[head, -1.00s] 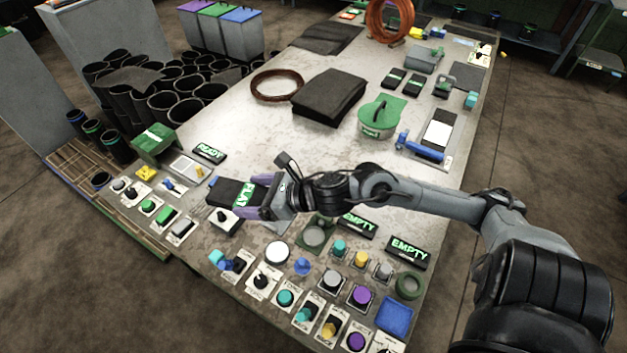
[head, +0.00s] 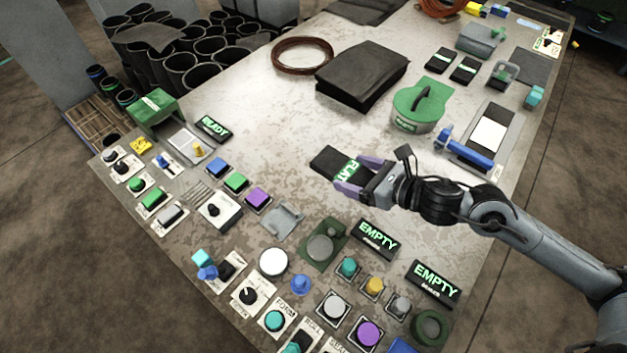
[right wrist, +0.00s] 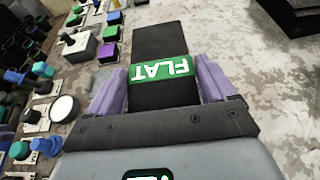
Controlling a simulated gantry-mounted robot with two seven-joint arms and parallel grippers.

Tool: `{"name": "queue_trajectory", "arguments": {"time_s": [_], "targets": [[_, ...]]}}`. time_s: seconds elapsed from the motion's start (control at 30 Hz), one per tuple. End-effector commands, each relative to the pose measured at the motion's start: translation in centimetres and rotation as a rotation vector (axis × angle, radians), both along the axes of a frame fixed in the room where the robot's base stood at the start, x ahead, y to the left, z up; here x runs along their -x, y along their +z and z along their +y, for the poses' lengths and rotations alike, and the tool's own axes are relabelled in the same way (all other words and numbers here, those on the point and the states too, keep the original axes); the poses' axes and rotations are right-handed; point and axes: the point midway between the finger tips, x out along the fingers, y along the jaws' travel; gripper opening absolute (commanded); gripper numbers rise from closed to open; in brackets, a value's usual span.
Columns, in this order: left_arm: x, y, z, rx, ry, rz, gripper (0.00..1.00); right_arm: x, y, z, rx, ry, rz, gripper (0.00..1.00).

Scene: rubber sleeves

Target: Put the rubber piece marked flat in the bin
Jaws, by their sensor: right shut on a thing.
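The rubber piece marked flat (head: 337,164) is a black slab with a green band reading FLAT. My right gripper (head: 360,178) is shut on it, with purple fingers on its two sides. In the right wrist view the piece (right wrist: 160,42) sticks out between the fingers (right wrist: 165,85), its green label facing up. The piece is over the middle of the table; how high it is above the surface I cannot tell. My left gripper is in no view. I cannot tell which container is the bin; the colored-lid bins of the earlier head view are out of view now.
The table (head: 270,110) has bare room around the held piece. A black stack of sheets (head: 362,75), a green-lidded pot (head: 418,104) and a copper coil (head: 302,56) stand behind it. Buttons and EMPTY signs (head: 377,240) fill the front. Black tubes (head: 190,50) stand beyond the left edge.

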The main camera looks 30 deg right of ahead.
Motion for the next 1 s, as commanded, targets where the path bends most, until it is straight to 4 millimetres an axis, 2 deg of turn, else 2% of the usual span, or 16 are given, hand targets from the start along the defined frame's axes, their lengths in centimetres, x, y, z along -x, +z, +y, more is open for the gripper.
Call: {"name": "queue_trajectory", "arguments": {"time_s": [0.3,0.5,0.77,1.0], "targets": [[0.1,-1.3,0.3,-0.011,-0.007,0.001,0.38,-4.8,-3.2,3.7,-0.007,0.003,-0.006,0.43],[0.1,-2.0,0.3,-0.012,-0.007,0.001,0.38,-7.2,-5.2,5.3,-0.004,0.0,-0.004,0.43],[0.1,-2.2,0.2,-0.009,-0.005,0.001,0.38,-8.0,-6.1,6.0,0.0,0.001,-0.002,0.43],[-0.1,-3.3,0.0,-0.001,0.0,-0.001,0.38,-8.0,-9.0,6.0,-0.003,0.001,0.0,0.43]]}}
